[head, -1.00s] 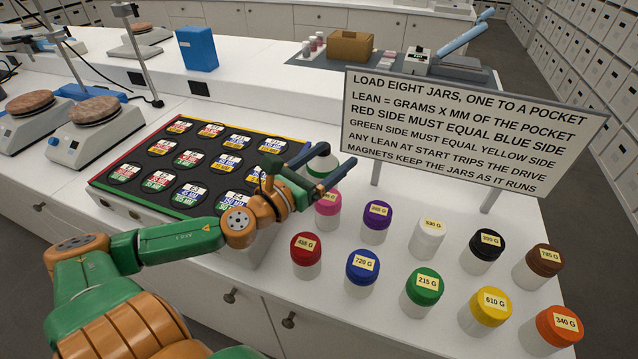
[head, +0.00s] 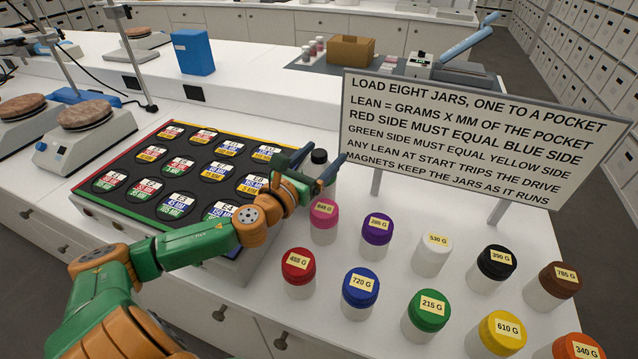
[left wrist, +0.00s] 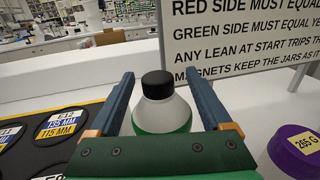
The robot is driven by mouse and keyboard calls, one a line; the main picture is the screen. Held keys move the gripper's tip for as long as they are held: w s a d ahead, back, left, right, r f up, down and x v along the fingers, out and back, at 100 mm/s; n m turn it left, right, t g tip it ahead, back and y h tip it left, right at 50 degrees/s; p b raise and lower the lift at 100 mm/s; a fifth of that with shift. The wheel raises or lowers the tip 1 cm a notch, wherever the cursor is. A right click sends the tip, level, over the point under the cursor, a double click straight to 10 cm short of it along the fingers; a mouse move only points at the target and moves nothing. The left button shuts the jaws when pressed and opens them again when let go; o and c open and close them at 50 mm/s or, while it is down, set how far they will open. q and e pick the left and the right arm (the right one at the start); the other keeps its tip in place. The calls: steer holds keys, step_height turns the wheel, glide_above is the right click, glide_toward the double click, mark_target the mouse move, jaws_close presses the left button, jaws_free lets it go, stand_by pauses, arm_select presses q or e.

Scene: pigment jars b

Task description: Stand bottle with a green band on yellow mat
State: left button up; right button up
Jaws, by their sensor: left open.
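The bottle with a green band (left wrist: 165,108) has a black cap and a pale shoulder. It stands upright between the fingers of my left gripper (left wrist: 159,76) in the left wrist view, with a gap on each side. In the head view the bottle's dark cap (head: 319,156) shows at the back, beyond the pink-lidded jar, and the gripper (head: 314,168) partly hides its body. My left gripper is open, its fingers on either side of the bottle. I cannot make out a yellow mat in these views. My right gripper is not in view.
Several lidded jars stand close by; the pink one (head: 323,222) and purple one (head: 376,230) are nearest. A large sign (head: 470,140) stands just behind on posts. The black pocketed tray (head: 135,193) with labels lies to the left.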

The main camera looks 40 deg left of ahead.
arm_select(q)
steer(key=shift+w+a, duration=0.1)
steer(key=shift+w, duration=1.05)
steer(key=shift+s, duration=0.1)
jaws_close()
